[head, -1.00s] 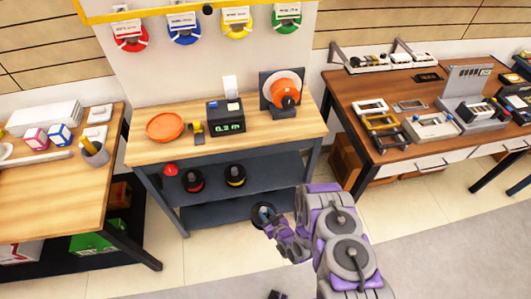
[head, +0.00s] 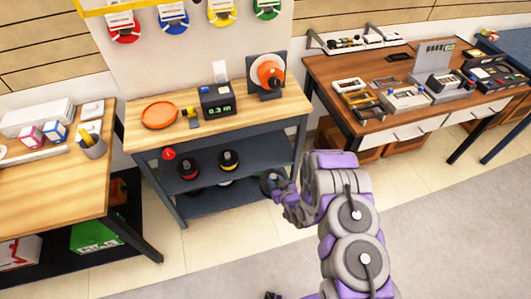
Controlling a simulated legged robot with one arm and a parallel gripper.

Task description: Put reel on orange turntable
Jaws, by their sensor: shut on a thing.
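The orange turntable (head: 160,115) is a flat round dish on the left part of the middle bench's wooden top. My gripper (head: 277,186) is in front of the bench's right side, below the level of its top. It is shut on a dark reel (head: 268,182), small in view and partly hidden by the gripper. The held reel is apart from the turntable, to its lower right in the picture.
The middle bench (head: 285,107) also carries a black box with a green display (head: 217,101), a small yellow item (head: 192,114) and an orange reel on a dark stand (head: 268,75). More reels (head: 229,160) sit on the shelf below. Other tables (head: 60,190) flank it.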

